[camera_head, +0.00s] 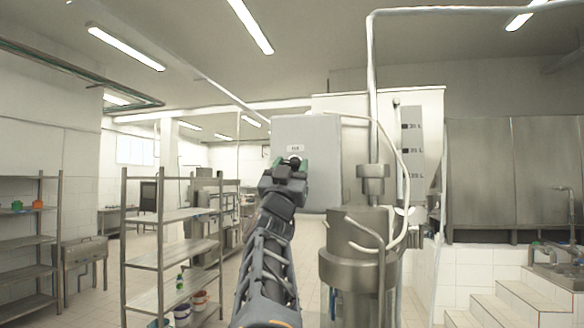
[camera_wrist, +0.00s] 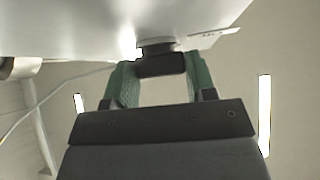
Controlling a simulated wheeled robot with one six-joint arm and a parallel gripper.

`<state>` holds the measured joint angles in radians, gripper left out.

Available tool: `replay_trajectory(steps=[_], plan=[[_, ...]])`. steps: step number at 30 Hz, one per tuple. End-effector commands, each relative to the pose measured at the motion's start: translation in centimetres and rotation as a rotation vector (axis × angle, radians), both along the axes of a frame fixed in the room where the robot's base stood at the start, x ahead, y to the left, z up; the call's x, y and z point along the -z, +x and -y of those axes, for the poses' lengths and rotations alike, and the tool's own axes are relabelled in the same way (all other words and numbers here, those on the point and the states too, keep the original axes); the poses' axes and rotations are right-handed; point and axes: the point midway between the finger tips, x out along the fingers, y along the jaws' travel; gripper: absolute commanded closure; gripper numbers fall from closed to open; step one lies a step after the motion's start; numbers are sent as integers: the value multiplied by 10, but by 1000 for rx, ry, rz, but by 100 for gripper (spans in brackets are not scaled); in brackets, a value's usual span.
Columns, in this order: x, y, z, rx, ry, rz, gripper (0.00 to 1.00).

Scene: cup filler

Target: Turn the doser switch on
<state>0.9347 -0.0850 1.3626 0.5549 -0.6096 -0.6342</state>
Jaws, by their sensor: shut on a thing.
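The grey control box (camera_head: 306,138) is ahead at the centre of the head view, with a small white label above the switch. The doser switch (camera_head: 294,158) is a dark knob on the box's front, partly hidden behind my gripper (camera_head: 291,165). In the wrist view the black knob (camera_wrist: 160,64) sits between the two green fingers of my gripper (camera_wrist: 158,75), under the pale box face (camera_wrist: 90,25). The fingers are shut on the knob, one on each side. I cannot tell which position the switch is set to.
A steel doser vessel (camera_head: 356,265) with pipes and a pale hose stands right of my arm. A metal shelf rack (camera_head: 172,215) is to the left. White tiled steps (camera_head: 490,308) are at the lower right. Open floor shows between the rack and my arm.

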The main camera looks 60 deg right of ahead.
Motion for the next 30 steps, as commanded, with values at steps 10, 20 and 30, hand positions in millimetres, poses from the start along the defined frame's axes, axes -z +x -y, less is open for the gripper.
replay_trajectory(steps=[10,20,30], plan=[[-1,6,-1,-3,95,295,73],[-3,8,-2,-2,190,593,73],[-5,10,-2,-1,272,857,73]])
